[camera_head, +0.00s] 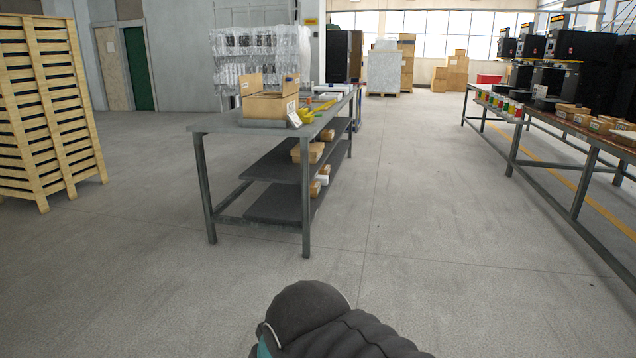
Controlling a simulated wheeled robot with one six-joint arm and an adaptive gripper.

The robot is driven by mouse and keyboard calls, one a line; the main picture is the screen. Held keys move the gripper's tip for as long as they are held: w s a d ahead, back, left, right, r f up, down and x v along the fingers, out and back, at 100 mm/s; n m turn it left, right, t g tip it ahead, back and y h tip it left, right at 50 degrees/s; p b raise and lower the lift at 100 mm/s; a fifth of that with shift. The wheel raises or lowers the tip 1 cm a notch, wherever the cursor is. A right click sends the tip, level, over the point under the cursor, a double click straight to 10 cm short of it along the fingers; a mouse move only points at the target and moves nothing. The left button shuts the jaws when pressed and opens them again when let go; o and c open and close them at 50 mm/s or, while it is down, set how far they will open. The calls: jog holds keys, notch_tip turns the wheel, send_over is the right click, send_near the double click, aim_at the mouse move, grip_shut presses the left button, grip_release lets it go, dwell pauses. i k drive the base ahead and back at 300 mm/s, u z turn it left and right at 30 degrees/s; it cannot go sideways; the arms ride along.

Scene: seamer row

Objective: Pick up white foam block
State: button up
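I cannot tell for sure which thing is the white foam block. A small white piece (323,179) shows among brown cartons on the lowest shelf of the middle workbench (222,124). A flat white thing (334,87) lies on that bench's top towards the far end, and another white piece (624,135) lies on the right bench (538,123). All are small and far from me. A dark, ribbed part of my arm shows at the bottom edge. My gripper is not in view.
An open carton (268,105) and yellow things (318,112) stand on the middle workbench. Black machines (560,65) line the right bench. The floor aisle (410,200) between the benches is clear.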

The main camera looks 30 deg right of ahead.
aim_at(323, 178)
jog(key=z, duration=0.3)
jog(key=i, duration=0.5)
jog(key=z, duration=1.4)
jog(key=i, duration=1.7)
jog(key=z, duration=0.5)
jog(key=i, duration=2.05)
jog(key=u, duration=1.2)
jog(key=i, duration=1.25)
jog(key=u, duration=0.95)
jog(key=i, duration=0.15)
jog(key=u, duration=0.3)
